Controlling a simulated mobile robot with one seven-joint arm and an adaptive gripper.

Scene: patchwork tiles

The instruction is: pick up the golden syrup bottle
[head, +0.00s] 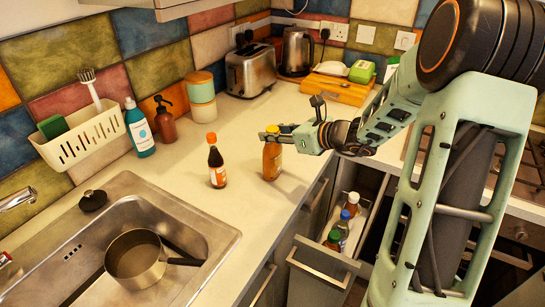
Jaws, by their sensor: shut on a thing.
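The golden syrup bottle (272,161) is an amber bottle standing upright near the front edge of the white counter. My gripper (272,137) is at its top, reaching in from the right, and is shut on it. The gripper covers part of the bottle's cap and neck. The bottle's base appears to be at the counter surface; I cannot tell whether it touches.
A dark sauce bottle (216,163) stands just left. An open drawer (322,262) holding several bottles juts out below the counter edge. The sink (206,243) with a saucepan (135,257) is at lower left. A toaster (251,72) and kettle (296,52) stand behind.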

